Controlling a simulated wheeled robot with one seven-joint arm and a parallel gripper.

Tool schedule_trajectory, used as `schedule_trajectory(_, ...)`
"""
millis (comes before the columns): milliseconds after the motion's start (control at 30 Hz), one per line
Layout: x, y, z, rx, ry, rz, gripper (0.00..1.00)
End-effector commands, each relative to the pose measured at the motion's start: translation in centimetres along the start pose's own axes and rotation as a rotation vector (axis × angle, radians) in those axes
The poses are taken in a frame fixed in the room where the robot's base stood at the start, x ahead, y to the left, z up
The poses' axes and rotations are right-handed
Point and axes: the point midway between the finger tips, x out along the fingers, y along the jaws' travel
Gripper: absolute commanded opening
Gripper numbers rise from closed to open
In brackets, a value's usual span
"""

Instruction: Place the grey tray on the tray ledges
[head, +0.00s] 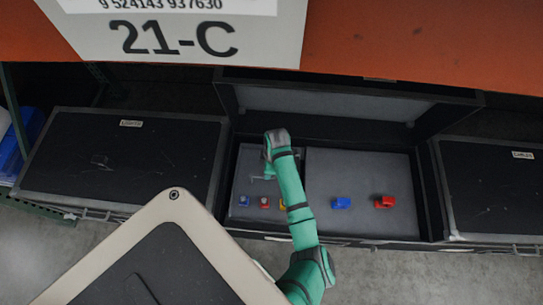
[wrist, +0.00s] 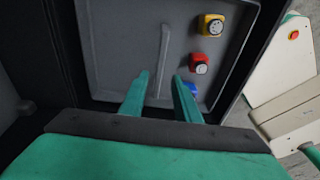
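The grey tray (wrist: 120,50) is a shallow, rimmed panel with a thin upright handle (wrist: 164,45) in its middle. In the head view the tray (head: 242,185) is in the left part of the open black tote. My gripper (wrist: 160,76) is over the tray with its two teal fingers apart. The handle stands between them with a gap on each side. In the head view my gripper (head: 266,176) is partly hidden behind my arm. I cannot make out the tray ledges or tell what the tray rests on.
A yellow block (wrist: 211,25), a red block (wrist: 199,63) and a blue block (wrist: 190,88) lie on the tray. Another blue block (head: 341,203) and red block (head: 385,201) lie in the right part. The raised lid (head: 330,103) stands behind. Closed totes (head: 125,160) flank it.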

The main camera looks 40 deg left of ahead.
Motion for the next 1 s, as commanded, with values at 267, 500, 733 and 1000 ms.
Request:
schedule_trajectory(267, -0.3, 0.0, 0.0, 0.001, 0.0, 0.0, 0.29)
schedule_trajectory(500, -0.9, 1.6, -4.2, 0.077, 0.099, 0.096, 0.29)
schedule_trajectory(733, -4.0, 4.9, -11.0, 0.3, 0.321, 0.3, 0.29)
schedule_trajectory(1000, -8.3, 7.0, -14.2, 0.617, 0.551, 0.502, 0.29)
